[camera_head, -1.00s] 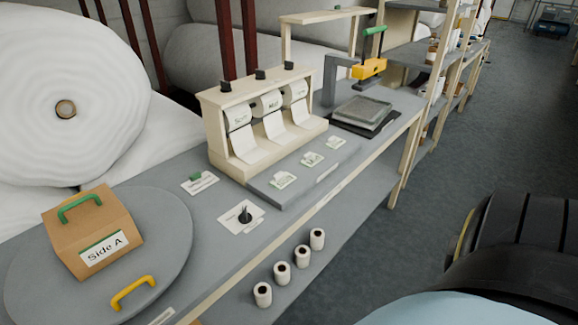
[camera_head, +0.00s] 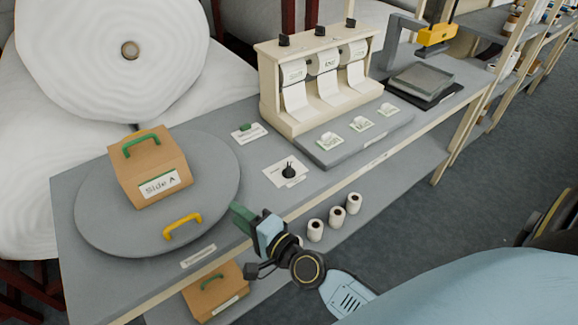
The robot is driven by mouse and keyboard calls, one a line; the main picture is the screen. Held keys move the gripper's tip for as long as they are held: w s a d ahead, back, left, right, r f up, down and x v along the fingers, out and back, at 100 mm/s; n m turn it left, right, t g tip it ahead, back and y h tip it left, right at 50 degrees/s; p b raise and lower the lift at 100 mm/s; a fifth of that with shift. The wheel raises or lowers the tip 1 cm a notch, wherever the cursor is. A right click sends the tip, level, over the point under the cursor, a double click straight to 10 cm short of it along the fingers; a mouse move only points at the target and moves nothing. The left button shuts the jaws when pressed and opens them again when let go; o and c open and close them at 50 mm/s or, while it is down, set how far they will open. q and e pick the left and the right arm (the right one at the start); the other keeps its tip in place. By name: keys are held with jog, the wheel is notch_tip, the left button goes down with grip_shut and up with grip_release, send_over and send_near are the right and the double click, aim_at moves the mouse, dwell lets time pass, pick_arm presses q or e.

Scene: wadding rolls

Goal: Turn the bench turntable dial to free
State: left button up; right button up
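The dial is a small black knob (camera_head: 289,171) with a pointer on a white card (camera_head: 273,176), on the grey bench beside the turntable; its lettering is too small to read. The round grey turntable (camera_head: 215,215) lies to its left and bears a cardboard box (camera_head: 150,172) marked "Side A" with a green handle, and a yellow handle (camera_head: 182,226) near its front rim. My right gripper (camera_head: 240,213), with a green tip, is near the bench's front edge, left of and below the knob and apart from it. Its finger gap is not clear. My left gripper is out of view.
A dispenser (camera_head: 312,80) with several white rolls stands behind the knob, beside a raised grey plate (camera_head: 340,152) with small cards. A green-tabbed card (camera_head: 249,132) lies nearby. Below, a shelf holds small white rolls (camera_head: 337,217) and another cardboard box (camera_head: 213,290).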

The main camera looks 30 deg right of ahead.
aim_at(289, 167)
jog(key=w+d+r+m+t+h, duration=0.2)
jog(key=w+d+r+m+h, duration=0.15)
jog(key=m, duration=0.45)
jog(key=d+f+m+g+h, duration=0.1)
jog(key=d+m+g+h, duration=0.1)
jog(key=m, duration=0.4)
jog(key=d+f+m+g+h, duration=0.2)
jog(key=d+m+h, duration=0.2)
jog(key=m, duration=0.3)
jog(key=d+f+m+g+h, duration=0.1)
jog(key=d+m+g+h, duration=0.1)
jog(key=m, duration=0.4)
jog(key=shift+d+f+g+h, duration=0.15)
jog(key=shift+d+g+h, duration=0.15)
jog(key=shift+d+h, duration=0.65)
jog(key=shift+s+f+m+g, duration=0.1)
jog(key=shift+f+m+g, duration=0.25)
jog(key=shift+m, duration=0.25)
jog(key=shift+d+f, duration=0.15)
jog(key=shift+f, duration=0.05)
jog(key=b+x, duration=0.1)
jog(key=x, duration=1.2)
jog(key=shift+c, duration=0.3)
grip_shut()
